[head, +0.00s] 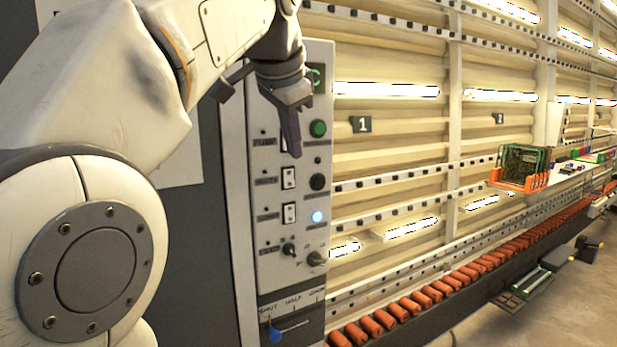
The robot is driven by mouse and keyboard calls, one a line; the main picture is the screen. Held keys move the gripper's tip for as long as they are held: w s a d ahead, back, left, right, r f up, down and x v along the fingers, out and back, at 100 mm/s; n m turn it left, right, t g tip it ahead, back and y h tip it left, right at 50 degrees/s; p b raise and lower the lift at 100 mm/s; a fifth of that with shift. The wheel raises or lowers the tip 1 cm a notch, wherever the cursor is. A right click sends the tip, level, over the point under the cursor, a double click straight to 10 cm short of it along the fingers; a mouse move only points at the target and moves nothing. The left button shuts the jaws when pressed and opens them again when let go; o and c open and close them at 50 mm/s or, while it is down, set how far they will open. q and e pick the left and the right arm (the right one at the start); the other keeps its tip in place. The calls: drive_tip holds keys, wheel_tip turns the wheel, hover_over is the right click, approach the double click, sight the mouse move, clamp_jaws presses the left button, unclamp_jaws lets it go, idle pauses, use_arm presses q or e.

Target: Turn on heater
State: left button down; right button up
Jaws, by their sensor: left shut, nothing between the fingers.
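The control panel (265,205) stands upright in the middle of the head view. It carries a column of white rocker switches, with a middle rocker switch (288,177) and a lower rocker switch (289,213). The labels are too small to read surely, so I cannot tell which one is the heater. My left gripper (295,153) is shut and empty, pointing down in front of the upper switch position, which it largely hides. I cannot tell whether it touches the panel. A green button (318,128), a black button (317,182) and a lit blue lamp (317,217) sit to the right. My right gripper is out of view.
Knobs (288,250) and a blue-handled lever (275,334), beside a shut/half/open scale, are lower on the panel. An orange roller conveyor (440,289) runs off to the right. An orange and green rack (520,167) stands farther back. My left arm covers the left side.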

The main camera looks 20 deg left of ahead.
sight(290, 178)
use_arm(q)
drive_tip(key=shift+f, duration=0.1)
drive_tip(key=x, duration=0.3)
drive_tip(key=a+p+x, duration=0.1)
drive_tip(key=x, duration=0.3)
drive_tip(key=w+a+r+p+x, duration=0.1)
drive_tip(key=x, duration=0.3)
drive_tip(key=shift+w+a, duration=0.1)
drive_tip(key=shift+w+a+f+p, duration=0.2)
drive_tip(key=shift+w+a+p, duration=0.15)
drive_tip(key=shift+a, duration=0.1)
drive_tip(key=shift+w+a+f, duration=0.15)
drive_tip(key=shift+a, duration=0.05)
